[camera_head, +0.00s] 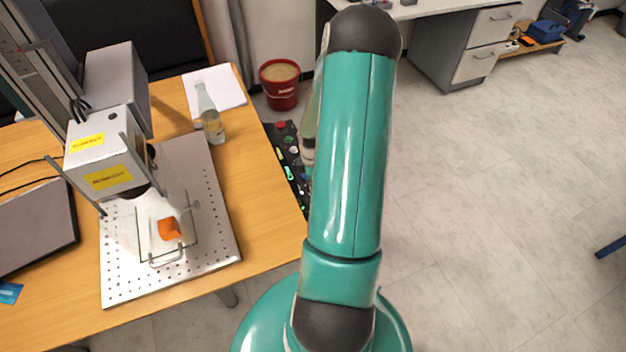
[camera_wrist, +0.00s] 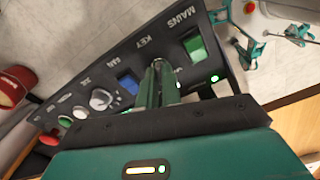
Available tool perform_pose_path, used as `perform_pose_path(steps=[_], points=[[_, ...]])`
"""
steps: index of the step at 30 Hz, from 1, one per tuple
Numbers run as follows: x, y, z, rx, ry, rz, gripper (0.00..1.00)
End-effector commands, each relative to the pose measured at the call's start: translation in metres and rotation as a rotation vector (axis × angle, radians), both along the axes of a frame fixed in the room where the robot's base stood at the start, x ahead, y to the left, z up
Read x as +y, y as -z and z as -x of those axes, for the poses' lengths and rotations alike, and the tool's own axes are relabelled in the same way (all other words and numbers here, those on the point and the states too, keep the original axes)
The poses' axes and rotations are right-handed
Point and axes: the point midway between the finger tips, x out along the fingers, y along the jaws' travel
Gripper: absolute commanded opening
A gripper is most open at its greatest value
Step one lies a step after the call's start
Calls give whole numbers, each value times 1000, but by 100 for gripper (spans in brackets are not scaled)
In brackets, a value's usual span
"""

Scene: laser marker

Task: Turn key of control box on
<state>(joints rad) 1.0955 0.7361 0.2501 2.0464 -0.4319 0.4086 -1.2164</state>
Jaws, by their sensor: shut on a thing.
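The black control box (camera_head: 283,155) sits at the table's right edge in the head view, partly hidden by my arm. In the wrist view the control box (camera_wrist: 130,62) fills the middle, with "MAINS" and "KEY" labels, a lit green switch (camera_wrist: 195,48), a blue button (camera_wrist: 128,85) and a grey knob (camera_wrist: 100,98). My gripper (camera_wrist: 160,68) is shut at the spot below the "KEY" label, between the green switch and the blue button. Its fingers hide the key, so the key's angle cannot be told.
A wooden table (camera_head: 255,235) holds a laser marker (camera_head: 100,150) over a perforated plate (camera_head: 222,245) and a glass bottle (camera_head: 210,120). A red bucket (camera_head: 279,90) stands on the floor behind the box. The floor on the right is clear.

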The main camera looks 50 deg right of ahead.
Motion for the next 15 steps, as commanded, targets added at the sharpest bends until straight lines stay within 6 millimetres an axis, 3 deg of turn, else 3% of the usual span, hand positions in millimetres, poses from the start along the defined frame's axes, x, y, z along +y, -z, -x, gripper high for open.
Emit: perform_pose_path(steps=[15], points=[[0, 0, -1, 0, 385, 0, 0]])
